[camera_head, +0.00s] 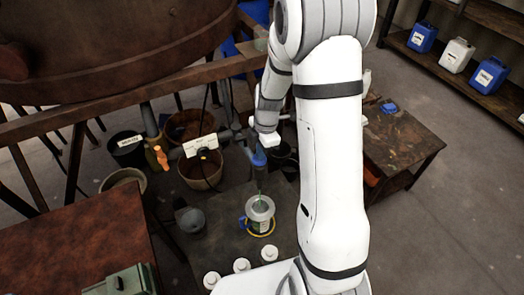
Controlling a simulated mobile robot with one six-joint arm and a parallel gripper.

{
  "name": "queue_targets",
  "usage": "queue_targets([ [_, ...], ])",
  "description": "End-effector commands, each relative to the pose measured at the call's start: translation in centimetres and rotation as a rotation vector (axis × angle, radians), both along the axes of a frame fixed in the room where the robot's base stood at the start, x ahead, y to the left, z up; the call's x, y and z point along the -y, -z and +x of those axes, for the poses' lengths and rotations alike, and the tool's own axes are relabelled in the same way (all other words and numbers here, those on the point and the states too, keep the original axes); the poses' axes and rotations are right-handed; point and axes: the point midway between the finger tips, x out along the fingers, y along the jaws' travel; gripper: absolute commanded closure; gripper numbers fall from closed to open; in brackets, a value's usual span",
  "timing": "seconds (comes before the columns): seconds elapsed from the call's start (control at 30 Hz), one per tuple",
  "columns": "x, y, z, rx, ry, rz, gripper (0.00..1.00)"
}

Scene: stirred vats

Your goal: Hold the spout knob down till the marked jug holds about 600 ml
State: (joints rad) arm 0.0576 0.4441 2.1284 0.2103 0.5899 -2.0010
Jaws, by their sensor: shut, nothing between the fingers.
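A pale grey jug (260,209) with a blue patch and a yellow ring around its lower part stands on a dark low table. Its markings and liquid level are too small to read. Above it is a blue spout part (259,158), and a thin greenish line runs down from there toward the jug's mouth. My gripper (264,141) is shut and empty, right at the top of the spout part. The spout knob is not clearly visible beneath it, and I cannot tell whether the gripper touches it or presses it down.
A grey pot (191,220) stands left of the jug. Several white-capped items (241,265) stand at the table's front. Wooden buckets (200,170) and a black labelled bucket (127,149) are behind. A wooden rail crosses the left; a brown table (405,143) is at right.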

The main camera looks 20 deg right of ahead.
Motion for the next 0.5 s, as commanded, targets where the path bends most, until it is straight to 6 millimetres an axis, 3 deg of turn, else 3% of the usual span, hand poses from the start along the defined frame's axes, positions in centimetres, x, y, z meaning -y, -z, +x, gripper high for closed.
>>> queue_targets([
  [0.03, 0.0, 1.1, 0.0, 0.0, 0.0, 0.0, 1.0],
  [0.13, -0.1, 1.8, 0.0, -0.001, -0.001, 0.001, 1.0],
  [0.5, -0.1, 2.2, -0.4, -0.011, -0.002, 0.001, 1.0],
])
